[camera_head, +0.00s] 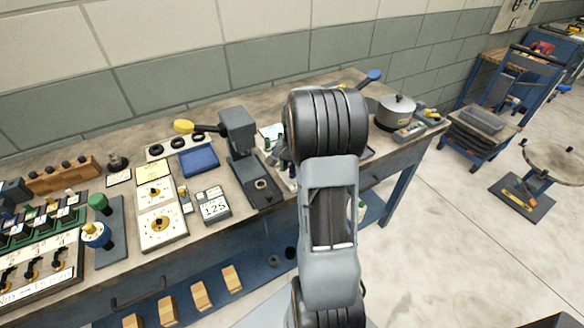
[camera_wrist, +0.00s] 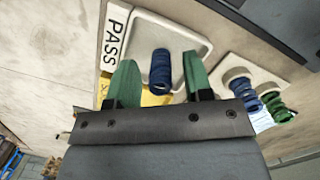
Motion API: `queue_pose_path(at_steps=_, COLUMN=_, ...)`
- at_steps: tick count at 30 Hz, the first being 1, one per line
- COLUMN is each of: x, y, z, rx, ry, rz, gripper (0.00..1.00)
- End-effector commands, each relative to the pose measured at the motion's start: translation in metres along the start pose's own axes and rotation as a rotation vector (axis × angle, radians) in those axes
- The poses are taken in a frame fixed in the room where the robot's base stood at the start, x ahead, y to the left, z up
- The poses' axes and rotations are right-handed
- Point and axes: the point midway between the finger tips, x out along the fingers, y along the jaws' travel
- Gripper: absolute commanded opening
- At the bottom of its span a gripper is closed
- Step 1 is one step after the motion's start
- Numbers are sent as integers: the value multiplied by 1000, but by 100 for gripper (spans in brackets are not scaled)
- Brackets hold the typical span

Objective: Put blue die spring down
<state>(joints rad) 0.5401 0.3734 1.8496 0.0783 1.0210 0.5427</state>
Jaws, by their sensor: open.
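A blue die spring (camera_wrist: 162,72) rests on a pale square tray (camera_wrist: 196,46) beside a white PASS label (camera_wrist: 114,36) in the wrist view. My gripper (camera_wrist: 159,60) is open, with one green finger on each side of the spring. A gap shows between the spring and each finger. In the head view my arm hides the gripper and the spring.
The bench carries a dark press stand (camera_head: 240,150), a blue tray (camera_head: 199,158), a small display box (camera_head: 213,205) and a lidded metal pot (camera_head: 397,110). A yellow card (camera_wrist: 155,99) lies by the tray. Open floor shows right of the bench.

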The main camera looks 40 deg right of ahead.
Motion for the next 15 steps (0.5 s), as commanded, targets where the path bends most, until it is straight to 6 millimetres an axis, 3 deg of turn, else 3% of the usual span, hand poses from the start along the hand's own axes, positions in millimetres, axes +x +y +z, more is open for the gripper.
queue_pose_path(at_steps=7, x=-14, y=0, z=0, rx=0, ry=3, rz=-2, gripper=46)
queue_pose_path(at_steps=15, x=-66, y=0, z=0, rx=-1, ry=4, rz=-2, gripper=46)
